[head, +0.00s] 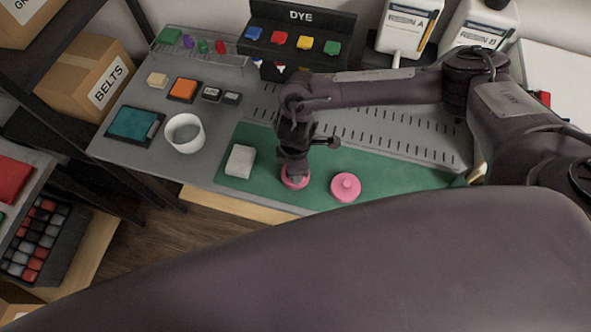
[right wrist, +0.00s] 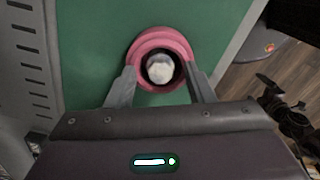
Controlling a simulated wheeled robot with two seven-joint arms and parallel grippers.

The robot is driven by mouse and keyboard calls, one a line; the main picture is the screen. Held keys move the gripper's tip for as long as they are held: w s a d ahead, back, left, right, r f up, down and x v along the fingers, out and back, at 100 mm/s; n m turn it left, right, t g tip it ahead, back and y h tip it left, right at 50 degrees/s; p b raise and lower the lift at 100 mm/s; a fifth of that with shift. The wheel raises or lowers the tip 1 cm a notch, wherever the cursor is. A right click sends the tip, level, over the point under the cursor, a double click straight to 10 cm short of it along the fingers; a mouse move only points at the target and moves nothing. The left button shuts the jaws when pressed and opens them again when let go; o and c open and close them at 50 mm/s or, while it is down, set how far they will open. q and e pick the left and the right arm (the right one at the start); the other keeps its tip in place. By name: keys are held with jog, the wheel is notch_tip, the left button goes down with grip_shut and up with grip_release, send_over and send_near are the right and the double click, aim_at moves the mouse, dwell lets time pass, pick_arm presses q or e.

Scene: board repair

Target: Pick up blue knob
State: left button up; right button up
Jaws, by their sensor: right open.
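No knob that is clearly blue shows in either view. My right gripper (head: 294,172) points down over a round pink piece (head: 295,183) on the green mat (head: 255,139). In the right wrist view the open fingers (right wrist: 160,80) reach to either side of this pink piece (right wrist: 143,49), which has a dark hole with a pale faceted part in its middle. I cannot tell whether the fingers touch it. A second pink piece (head: 345,187), with a raised round knob on top, lies to the right on the mat. My left gripper is out of view.
A white block (head: 240,161) and a white cup (head: 185,133) stand left of my gripper. A wire rack (head: 190,47) with small coloured pieces and a black DYE stand (head: 300,22) are at the back. Resin jugs (head: 408,27) stand back right. The slotted grey panel (head: 400,135) is bare.

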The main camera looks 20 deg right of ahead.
jog(key=shift+s+f, duration=0.15)
jog(key=shift+f, duration=0.1)
jog(key=c, duration=0.4)
jog(key=shift+s, duration=0.1)
jog(key=c, duration=0.5)
grip_shut()
jog(key=shift+w+r, duration=0.3)
jog(key=shift+r, duration=0.2)
notch_tip(320, 180, up, 19)
jog(key=p, duration=0.1)
jog(key=shift+p, duration=0.3)
